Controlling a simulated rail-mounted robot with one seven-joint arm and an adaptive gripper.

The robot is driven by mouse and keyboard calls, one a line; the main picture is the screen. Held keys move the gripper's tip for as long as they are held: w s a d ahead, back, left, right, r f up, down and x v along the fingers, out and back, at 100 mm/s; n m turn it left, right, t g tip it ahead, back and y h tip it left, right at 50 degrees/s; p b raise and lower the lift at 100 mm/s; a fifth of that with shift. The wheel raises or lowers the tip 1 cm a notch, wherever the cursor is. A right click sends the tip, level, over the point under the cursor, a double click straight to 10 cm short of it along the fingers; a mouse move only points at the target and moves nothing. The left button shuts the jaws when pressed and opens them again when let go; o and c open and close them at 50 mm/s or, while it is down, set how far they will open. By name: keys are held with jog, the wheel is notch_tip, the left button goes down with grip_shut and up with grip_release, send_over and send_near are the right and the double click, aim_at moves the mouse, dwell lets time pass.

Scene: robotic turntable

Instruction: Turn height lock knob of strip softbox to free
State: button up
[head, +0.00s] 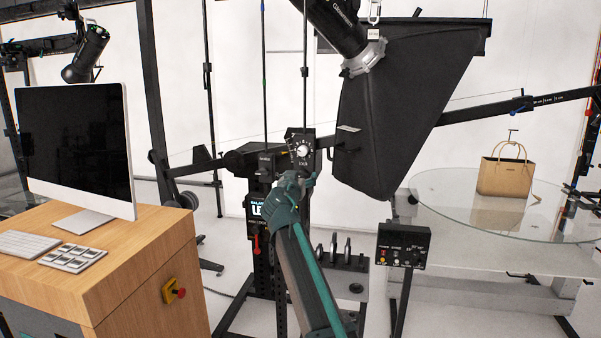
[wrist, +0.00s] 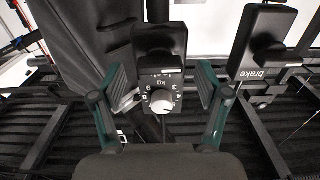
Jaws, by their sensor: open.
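The strip softbox (head: 405,110) is a large black box, hung tilted at the upper middle of the head view. Its stand carries a black box with a pale round dial knob (head: 302,150) and white markings. In the wrist view, a grey-white knob (wrist: 161,101) on a numbered "KG" dial appears between my open fingers. A black block (wrist: 160,42) sits above it. A separate black plate at right is labelled "brake" (wrist: 252,73). I cannot tell which part is the height lock knob. My gripper (head: 294,181), also in the wrist view (wrist: 162,86), is open and empty, just below the dial in the head view.
A glass turntable (head: 440,190) with a tan bag (head: 505,176) stands at right. A control box (head: 402,246) on a post is at lower right. A wooden desk (head: 150,240) with a monitor (head: 75,145) fills the left. Black stand bars and arms surround the dial.

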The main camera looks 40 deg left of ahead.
jog(key=shift+w+a, duration=0.3)
jog(key=shift+w, duration=0.25)
jog(key=c, duration=1.2)
jog(key=shift+o, duration=0.2)
